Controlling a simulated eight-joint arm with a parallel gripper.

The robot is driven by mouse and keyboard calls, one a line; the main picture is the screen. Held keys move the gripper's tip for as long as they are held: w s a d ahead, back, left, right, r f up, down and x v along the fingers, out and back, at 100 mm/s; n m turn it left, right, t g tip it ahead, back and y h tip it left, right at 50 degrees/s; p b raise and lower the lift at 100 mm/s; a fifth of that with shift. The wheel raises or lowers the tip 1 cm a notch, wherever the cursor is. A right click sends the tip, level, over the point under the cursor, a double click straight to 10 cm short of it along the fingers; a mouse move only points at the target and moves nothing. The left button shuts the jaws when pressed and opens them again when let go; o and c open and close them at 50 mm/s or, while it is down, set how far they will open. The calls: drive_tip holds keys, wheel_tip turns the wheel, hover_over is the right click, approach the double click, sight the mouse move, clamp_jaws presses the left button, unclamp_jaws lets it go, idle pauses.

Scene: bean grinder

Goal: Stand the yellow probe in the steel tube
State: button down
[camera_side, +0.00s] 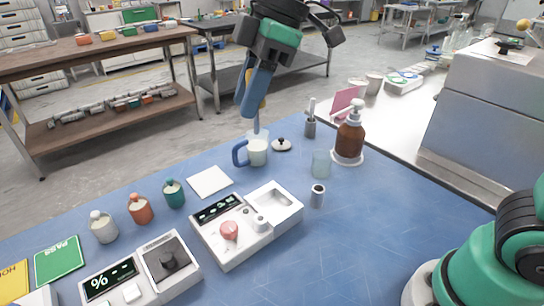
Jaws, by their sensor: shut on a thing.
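My gripper (251,104) points down over the back of the blue table, with its blue fingers shut on the yellow probe (263,102). Only a little yellow shows beside the fingers. A thin grey shaft runs down below them to the white mug with a blue handle (257,153). I cannot tell whether the tip is inside the mug or just above it. The steel tube (317,195) stands upright on the table to the right and nearer the camera, apart from the gripper. Its dark open top shows.
A white grinder scale unit (246,227) lies in front of the mug. A clear glass (321,163), a brown pump bottle (349,138) and a grey holder with utensils (310,127) stand around the tube's far side. A small lid (281,145) lies beside the mug.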

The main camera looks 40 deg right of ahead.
drive_tip(key=shift+s+d+f, duration=0.15)
drive_tip(key=shift+d+f, duration=2.1)
drive_tip(key=shift+f, duration=0.6)
drive_tip(key=shift+s+d+f, duration=0.2)
drive_tip(key=shift+d+f, duration=2.1)
drive_tip(key=shift+f, duration=0.55)
drive_tip(key=shift+s+d+f, duration=0.15)
drive_tip(key=shift+d+f, duration=2.1)
drive_tip(key=shift+f, duration=0.6)
drive_tip(key=shift+f, duration=1.95)
unclamp_jaws()
drive_tip(key=shift+r, duration=0.1)
